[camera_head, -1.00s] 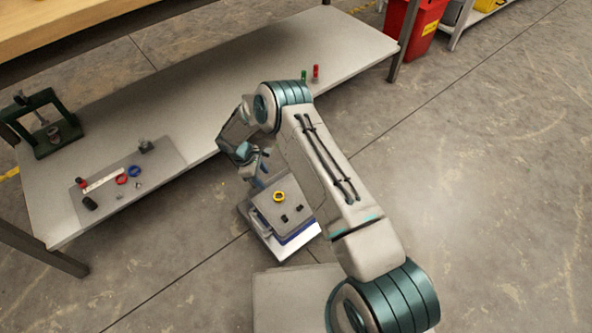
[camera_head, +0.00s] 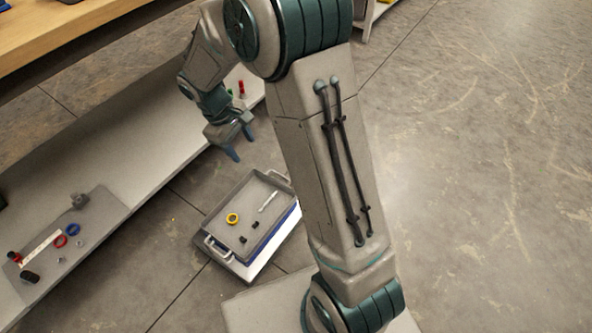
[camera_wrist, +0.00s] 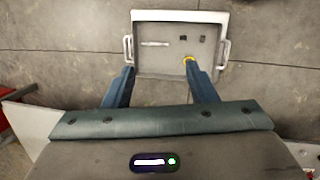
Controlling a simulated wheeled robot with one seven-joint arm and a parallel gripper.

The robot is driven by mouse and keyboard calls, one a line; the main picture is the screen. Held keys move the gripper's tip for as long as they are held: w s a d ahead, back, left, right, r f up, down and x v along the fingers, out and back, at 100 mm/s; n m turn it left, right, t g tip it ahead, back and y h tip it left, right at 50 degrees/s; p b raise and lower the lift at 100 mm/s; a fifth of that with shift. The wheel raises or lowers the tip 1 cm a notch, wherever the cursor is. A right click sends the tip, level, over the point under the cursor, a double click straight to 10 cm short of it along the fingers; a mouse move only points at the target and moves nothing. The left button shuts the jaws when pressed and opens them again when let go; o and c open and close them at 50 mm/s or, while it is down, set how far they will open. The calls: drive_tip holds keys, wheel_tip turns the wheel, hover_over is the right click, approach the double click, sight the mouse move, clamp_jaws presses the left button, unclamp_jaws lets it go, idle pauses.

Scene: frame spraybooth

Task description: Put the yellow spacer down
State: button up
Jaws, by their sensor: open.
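The yellow spacer (camera_head: 232,218) is a small ring lying in the grey tray (camera_head: 218,228), near the tray's left side in the head view. In the wrist view the spacer (camera_wrist: 188,60) shows just beside the tip of the right finger, partly covered by it. My gripper (camera_head: 241,148) is open, with its two blue fingers apart and nothing between them. It hangs above and beyond the tray's far edge in the head view. The wrist view looks down past the gripper (camera_wrist: 158,82) onto the tray (camera_wrist: 180,17).
Two small black parts (camera_head: 249,239) and a pale strip (camera_head: 268,201) also lie in the tray. The low shelf (camera_head: 130,145) runs along the left, with a grey mat (camera_head: 100,215) bearing rings and small parts. A red cylinder (camera_head: 242,88) stands farther back. Open floor (camera_head: 480,180) lies right.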

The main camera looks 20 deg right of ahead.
drive_tip(key=s+d+r+m+y, duration=0.1)
drive_tip(key=s+d+r+m, duration=0.2)
drive_tip(key=s, duration=0.7)
drive_tip(key=s+d+r+m+t+y, duration=0.1)
drive_tip(key=s+d+r+m, duration=0.3)
drive_tip(key=s, duration=0.6)
wheel_tip(320, 180, up, 2)
drive_tip(key=shift+r+m+t+y, duration=0.15)
drive_tip(key=shift+m+t+y, duration=0.15)
drive_tip(key=shift+y, duration=0.1)
wheel_tip(320, 180, up, 36)
drive_tip(key=t+p, duration=0.1)
drive_tip(key=p, duration=3.2)
drive_tip(key=shift+d+r+t, duration=0.15)
drive_tip(key=shift+d+t, duration=0.05)
drive_tip(key=shift+t, duration=0.1)
